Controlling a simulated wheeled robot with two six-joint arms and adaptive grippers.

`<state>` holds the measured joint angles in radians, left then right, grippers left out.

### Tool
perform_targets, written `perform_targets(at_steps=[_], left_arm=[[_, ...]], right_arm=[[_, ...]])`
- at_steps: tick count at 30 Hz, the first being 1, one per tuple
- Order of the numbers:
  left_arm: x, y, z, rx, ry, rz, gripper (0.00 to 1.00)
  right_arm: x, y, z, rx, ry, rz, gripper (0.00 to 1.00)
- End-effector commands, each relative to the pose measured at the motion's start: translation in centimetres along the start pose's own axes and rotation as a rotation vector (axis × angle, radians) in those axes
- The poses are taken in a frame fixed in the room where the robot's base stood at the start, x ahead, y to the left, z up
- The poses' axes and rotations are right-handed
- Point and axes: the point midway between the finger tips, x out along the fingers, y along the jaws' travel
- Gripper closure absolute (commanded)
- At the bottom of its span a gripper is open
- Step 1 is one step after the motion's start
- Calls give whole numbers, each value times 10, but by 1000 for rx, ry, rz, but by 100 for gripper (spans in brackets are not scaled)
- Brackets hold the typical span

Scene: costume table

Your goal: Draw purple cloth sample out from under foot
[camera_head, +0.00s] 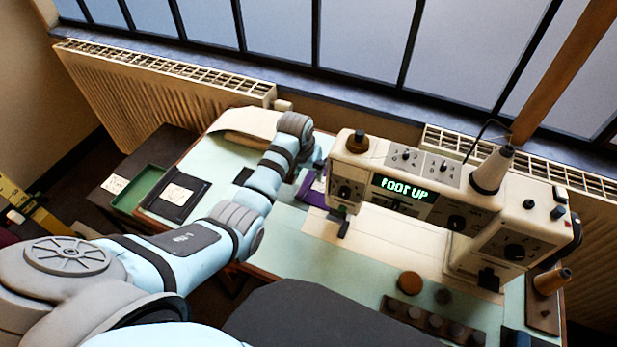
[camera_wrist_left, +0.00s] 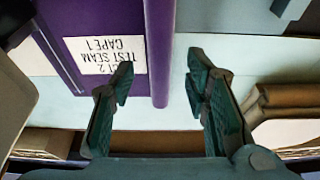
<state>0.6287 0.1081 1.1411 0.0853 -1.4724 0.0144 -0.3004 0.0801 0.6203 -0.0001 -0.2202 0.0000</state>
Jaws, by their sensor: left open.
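The purple cloth sample (camera_head: 314,192) lies on the table at the left end of the sewing machine (camera_head: 420,185), reaching toward the foot (camera_head: 343,228). The machine's display reads "FOOT UP". My left gripper (camera_head: 310,168) is over the cloth's left side. In the left wrist view the cloth (camera_wrist_left: 105,20) carries a white label (camera_wrist_left: 108,55) reading "TEST SEAM CAPE 1", upside down. A raised purple ridge (camera_wrist_left: 159,50) of the cloth stands between the fingertips of my open left gripper (camera_wrist_left: 161,75), with gaps on both sides. My right gripper is not in view.
A green tray (camera_head: 138,188) and a dark pad with a paper label (camera_head: 178,195) lie at the table's left. A thread cone (camera_head: 492,170) stands on the machine. Round pieces (camera_head: 410,283) and a spool rack (camera_head: 432,322) lie in front. The mat's front middle (camera_head: 310,250) is clear.

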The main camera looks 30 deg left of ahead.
Motion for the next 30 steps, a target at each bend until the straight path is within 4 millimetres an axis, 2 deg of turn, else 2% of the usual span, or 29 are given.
perform_targets(at_steps=[1, 4, 13, 14, 21, 22, 30], left_arm=[[8, 0, 0, 0, 1, 0, 57], [14, 0, 0, 0, 1, 0, 57], [15, 0, 0, 0, 1, 0, 57], [15, 0, 0, 0, 1, 0, 59], [15, 0, 0, 0, 1, 0, 98], [15, 0, 0, 0, 1, 0, 100], [15, -5, 0, 1, 0, -1, 100]], right_arm=[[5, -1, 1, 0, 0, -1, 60], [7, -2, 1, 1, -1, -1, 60], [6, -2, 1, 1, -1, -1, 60], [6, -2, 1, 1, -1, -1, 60], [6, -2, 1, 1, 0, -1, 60], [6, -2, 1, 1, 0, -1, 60], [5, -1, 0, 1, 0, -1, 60]])
